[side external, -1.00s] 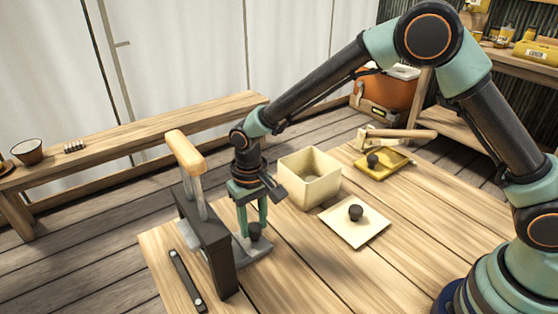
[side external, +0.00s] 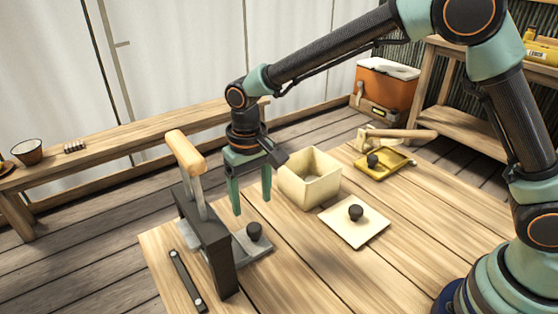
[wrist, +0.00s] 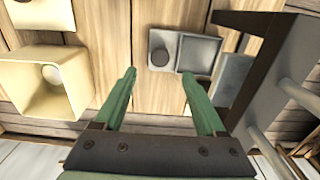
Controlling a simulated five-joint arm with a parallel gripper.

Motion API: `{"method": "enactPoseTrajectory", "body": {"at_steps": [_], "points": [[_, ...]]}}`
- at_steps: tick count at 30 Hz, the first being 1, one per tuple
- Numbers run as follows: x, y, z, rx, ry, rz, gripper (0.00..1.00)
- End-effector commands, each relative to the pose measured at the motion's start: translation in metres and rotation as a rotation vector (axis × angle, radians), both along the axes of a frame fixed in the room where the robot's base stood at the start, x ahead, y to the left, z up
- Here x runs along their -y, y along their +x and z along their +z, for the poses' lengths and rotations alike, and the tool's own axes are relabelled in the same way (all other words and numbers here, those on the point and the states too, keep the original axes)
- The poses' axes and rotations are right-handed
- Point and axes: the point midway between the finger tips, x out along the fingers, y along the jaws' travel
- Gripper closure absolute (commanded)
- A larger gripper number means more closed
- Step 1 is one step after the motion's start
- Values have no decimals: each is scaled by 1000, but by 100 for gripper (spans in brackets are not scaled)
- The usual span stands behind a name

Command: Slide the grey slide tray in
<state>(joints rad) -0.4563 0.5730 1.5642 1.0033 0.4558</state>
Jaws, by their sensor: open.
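The grey slide tray (side external: 262,248) lies low at the dark press frame (side external: 218,250) and sticks out on its right side. A round black knob (side external: 254,231) stands on the tray's outer end. The wrist view shows the tray (wrist: 200,53) with the knob (wrist: 160,57) near the frame's dark bar (wrist: 250,22). My gripper (side external: 251,206) is open and empty above the knob, fingers pointing down, apart from it. The wrist view shows the two green fingers (wrist: 158,75) spread. How far the tray reaches inside the frame is partly hidden.
The press has an upright wooden handle (side external: 185,152) close left of my gripper. A cream box (side external: 310,180) stands close right. A cream plate with a knob (side external: 356,213), a yellow tray (side external: 383,166) and a hammer (side external: 400,133) lie farther right. A black bar (side external: 187,281) lies front left.

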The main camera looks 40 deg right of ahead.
Motion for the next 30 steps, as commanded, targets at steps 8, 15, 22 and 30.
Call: {"method": "enactPoseTrajectory", "body": {"at_steps": [8, 15, 22, 30], "points": [[0, 0, 41, 1, 1, 0, 27], [0, 0, 49, -1, 0, 0, 27], [0, 0, 48, 0, 0, -5, 27], [0, 0, 47, -1, -1, -343, 27]]}}
